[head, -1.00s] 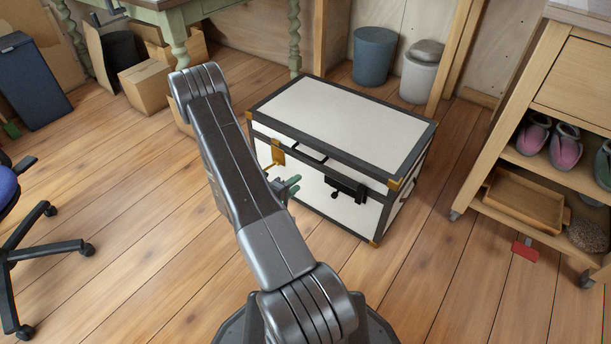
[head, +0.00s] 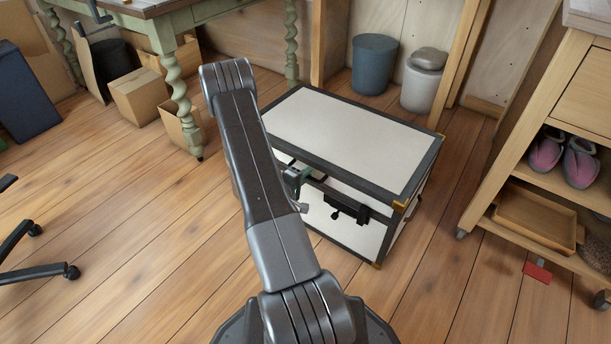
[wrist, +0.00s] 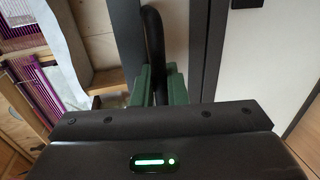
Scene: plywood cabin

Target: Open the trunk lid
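The trunk (head: 350,135) is a white box with dark edging and brass corners. Its flat lid looks down. A black latch (head: 347,208) shows on the front face; the front's left part is hidden behind my arm. My gripper (head: 297,178) is at the upper front of the trunk, partly hidden by my arm. In the wrist view, the green fingers (wrist: 159,86) lie on both sides of a black bar handle (wrist: 153,38) and appear closed on it.
A green table (head: 190,85) with cardboard boxes (head: 138,95) stands back left. Two bins (head: 374,64) are behind the trunk. A wooden shelf unit (head: 535,120) stands right. A chair's legs (head: 40,268) show left. The floor in front is clear.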

